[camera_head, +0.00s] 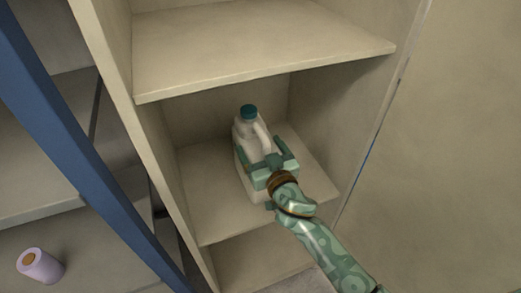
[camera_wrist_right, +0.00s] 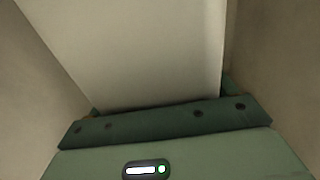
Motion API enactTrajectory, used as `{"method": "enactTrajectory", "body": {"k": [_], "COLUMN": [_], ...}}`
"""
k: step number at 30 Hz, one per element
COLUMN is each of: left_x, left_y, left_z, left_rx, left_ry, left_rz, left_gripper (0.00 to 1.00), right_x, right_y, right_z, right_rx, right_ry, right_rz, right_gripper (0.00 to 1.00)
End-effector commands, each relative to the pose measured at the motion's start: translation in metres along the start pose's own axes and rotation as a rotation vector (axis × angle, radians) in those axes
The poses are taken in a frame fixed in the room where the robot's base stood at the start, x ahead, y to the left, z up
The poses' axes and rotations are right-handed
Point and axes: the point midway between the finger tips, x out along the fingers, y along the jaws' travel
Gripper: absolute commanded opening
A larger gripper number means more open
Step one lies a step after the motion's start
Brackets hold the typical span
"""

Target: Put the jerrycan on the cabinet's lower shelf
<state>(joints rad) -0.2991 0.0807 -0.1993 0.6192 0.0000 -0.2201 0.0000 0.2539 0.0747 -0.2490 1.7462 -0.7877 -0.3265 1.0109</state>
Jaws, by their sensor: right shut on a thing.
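The jerrycan (camera_head: 243,130) is white with a teal cap and a side handle. It stands about upright inside the cabinet, over the lower shelf (camera_head: 215,215), below the upper shelf board (camera_head: 250,50). I cannot tell whether its base touches the shelf. My right gripper (camera_head: 266,165) is shut on the jerrycan, its green fingers around the body. In the right wrist view the jerrycan's pale wall (camera_wrist_right: 140,50) fills the space beyond the gripper's green palm (camera_wrist_right: 165,125). My left gripper is not in view.
The cabinet (camera_head: 345,110) has side walls close on both sides and a shelf board above. A blue post (camera_head: 70,130) stands at left, in front of grey shelving. A lilac roll (camera_head: 40,265) sits at lower left. The lower shelf's left part is clear.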

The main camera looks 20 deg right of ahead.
Motion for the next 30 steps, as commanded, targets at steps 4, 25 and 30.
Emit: {"method": "enactTrajectory", "body": {"k": [4,25,30], "left_x": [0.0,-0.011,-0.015], "left_y": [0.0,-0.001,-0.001], "left_z": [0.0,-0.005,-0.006], "left_rx": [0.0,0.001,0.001], "left_ry": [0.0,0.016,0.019], "left_rz": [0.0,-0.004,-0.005], "left_gripper": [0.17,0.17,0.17], "right_x": [0.001,-0.059,-0.095], "right_y": [0.0,0.0,0.001], "right_z": [-0.003,-0.002,-0.002], "right_rx": [0.001,0.002,0.001], "right_ry": [0.006,-0.002,-0.002], "right_rz": [-0.001,0.001,0.002], "right_gripper": [0.13,1.0,1.0]}}
